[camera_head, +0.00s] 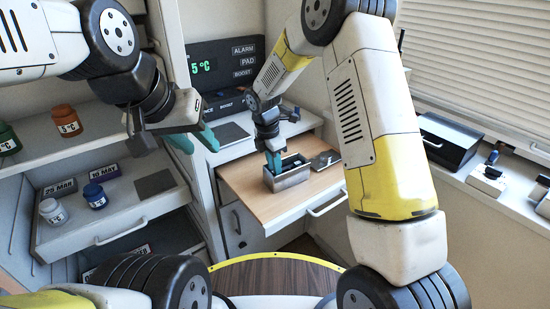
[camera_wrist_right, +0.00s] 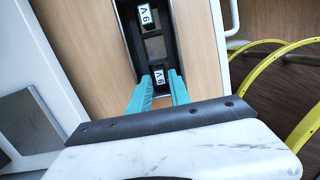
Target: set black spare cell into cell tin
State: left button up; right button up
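The cell tin (camera_head: 288,181) is a small grey metal box on the wooden pull-out board, with dark slots inside. In the right wrist view two cells with white 9 V labels show: one cell (camera_wrist_right: 148,19) further off in the tin, and a black cell (camera_wrist_right: 160,78) between my right fingertips. My right gripper (camera_head: 274,163) reaches down into the tin. It also shows in the right wrist view (camera_wrist_right: 160,88), its teal fingers close around the black cell. How deep that cell sits is hidden. My left gripper (camera_head: 194,142) is open and empty, in front of the shelves, left of the tin.
Jars, including an orange jar (camera_head: 66,120), stand on the left shelves. A black box (camera_head: 447,140) sits on the right sill. The board's front is clear.

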notch_tip(320, 180, up, 10)
jog(key=a, duration=0.1)
jog(key=s+d+r+m+t+y, duration=0.1)
jog(key=s+d+r+m, duration=0.55)
jog(key=r, duration=0.25)
jog(key=s+d+r+m+t+y, duration=0.1)
jog(key=s+d+r+m+t, duration=0.1)
jog(key=s+m, duration=0.6)
jog(key=s+d+r+m+t+y, duration=0.1)
jog(key=s+d+r+m+t, duration=0.1)
jog(key=s+d+r+m, duration=0.2)
jog(key=s+d+m, duration=0.3)
jog(key=s+m, duration=0.2)
jog(key=s, duration=0.2)
jog(key=shift+s+y, duration=0.3)
jog(key=shift+s, duration=0.1)
